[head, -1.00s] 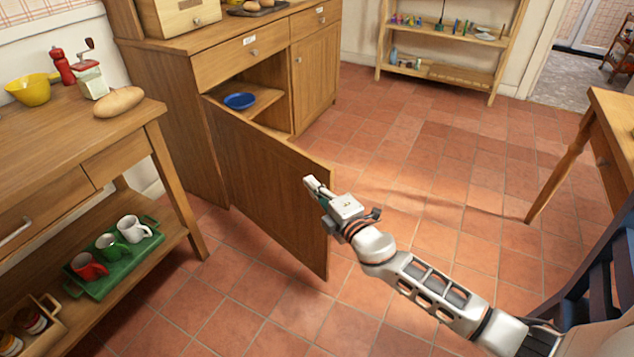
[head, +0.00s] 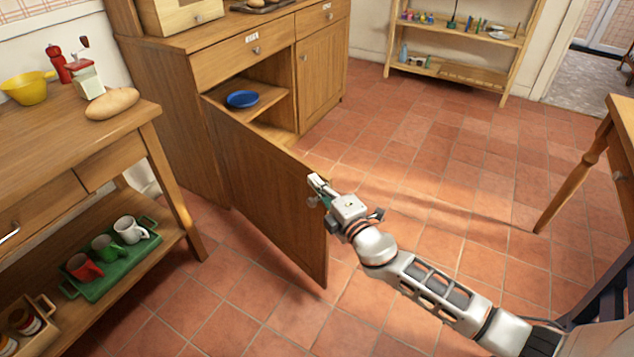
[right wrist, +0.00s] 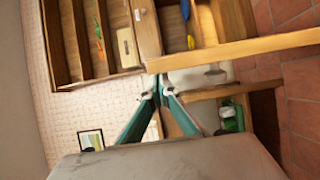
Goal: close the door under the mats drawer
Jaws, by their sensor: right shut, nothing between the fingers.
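The wooden door (head: 268,200) stands wide open, swung out from the cabinet (head: 165,110) under a drawer (head: 240,57) with a small label too small to read. A shelf with a blue bowl (head: 243,99) shows in the opening. My right gripper (head: 314,186) is shut and empty at the upper part of the door's free edge. In the right wrist view its fingertips (right wrist: 155,91) are together beside the end of the long wooden door edge (right wrist: 235,50). I cannot tell whether they touch it. My left gripper is not in view.
A wooden side table (head: 60,130) stands at the left, with a green tray (head: 120,264) of mugs on its lower shelf. Another table (head: 600,150) and a dark blue chair (head: 605,290) are at the right. The tiled floor (head: 420,160) between is clear.

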